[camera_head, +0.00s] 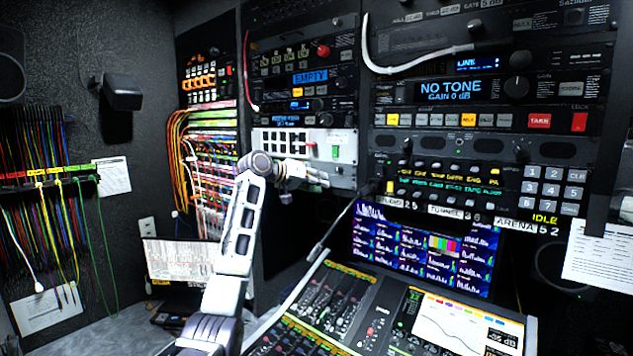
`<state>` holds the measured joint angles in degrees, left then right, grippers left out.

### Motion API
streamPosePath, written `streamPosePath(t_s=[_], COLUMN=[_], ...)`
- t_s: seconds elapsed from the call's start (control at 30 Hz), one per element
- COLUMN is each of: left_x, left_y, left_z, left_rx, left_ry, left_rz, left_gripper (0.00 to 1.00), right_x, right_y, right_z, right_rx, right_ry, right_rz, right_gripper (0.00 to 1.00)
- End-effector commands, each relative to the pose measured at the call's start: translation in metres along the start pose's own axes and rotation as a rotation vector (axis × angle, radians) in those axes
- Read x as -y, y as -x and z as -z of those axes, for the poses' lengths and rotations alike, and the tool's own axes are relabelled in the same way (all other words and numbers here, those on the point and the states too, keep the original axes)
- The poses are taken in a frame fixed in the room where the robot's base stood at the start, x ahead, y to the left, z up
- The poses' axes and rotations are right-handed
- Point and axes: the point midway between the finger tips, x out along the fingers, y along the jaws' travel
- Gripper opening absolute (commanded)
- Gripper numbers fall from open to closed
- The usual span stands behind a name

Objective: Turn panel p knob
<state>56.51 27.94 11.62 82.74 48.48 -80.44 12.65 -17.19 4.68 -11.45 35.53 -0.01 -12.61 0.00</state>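My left gripper (318,177) reaches in from the lower left on a white arm. Its fingers point right, in front of the lower edge of a white panel (341,145) with dark square buttons and a green switch; the gap between fingertips is too small to judge. No label reading "panel p" is legible. Black round knobs show on the "NO TONE" panel (448,91), the larger knob (516,87) at its right. My gripper is well left of both knobs. My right gripper is not in view.
A mixing console (325,300) and a monitor with waveform tiles (425,248) lie below the rack. A white cable (415,62) hangs across the upper right rack. Patch cables (185,150) crowd the left rack. A sheet of paper (598,255) hangs at the right.

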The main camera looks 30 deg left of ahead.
Motion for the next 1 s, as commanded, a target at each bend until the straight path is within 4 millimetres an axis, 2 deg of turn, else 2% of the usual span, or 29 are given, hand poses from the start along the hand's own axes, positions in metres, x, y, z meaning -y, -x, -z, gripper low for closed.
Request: streamPosePath(t_s=[0.1,0.57,0.77,1.0], left_x=[-0.001,-0.001,-0.001,-0.001], left_y=[0.001,0.008,0.025,0.058], left_z=[0.002,0.005,0.005,0.004], left_rx=[-0.005,-0.013,-0.014,-0.013], left_ry=[-0.001,-0.002,-0.002,-0.003], left_rz=[-0.001,-0.002,-0.002,-0.001], left_gripper=[0.4,0.4,0.4,0.4], right_x=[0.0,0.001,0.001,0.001], right_y=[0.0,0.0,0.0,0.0], right_z=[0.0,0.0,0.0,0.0], right_rx=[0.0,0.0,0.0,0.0], right_ry=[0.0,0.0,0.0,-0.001], right_rz=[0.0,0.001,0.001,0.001], right_gripper=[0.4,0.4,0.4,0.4])
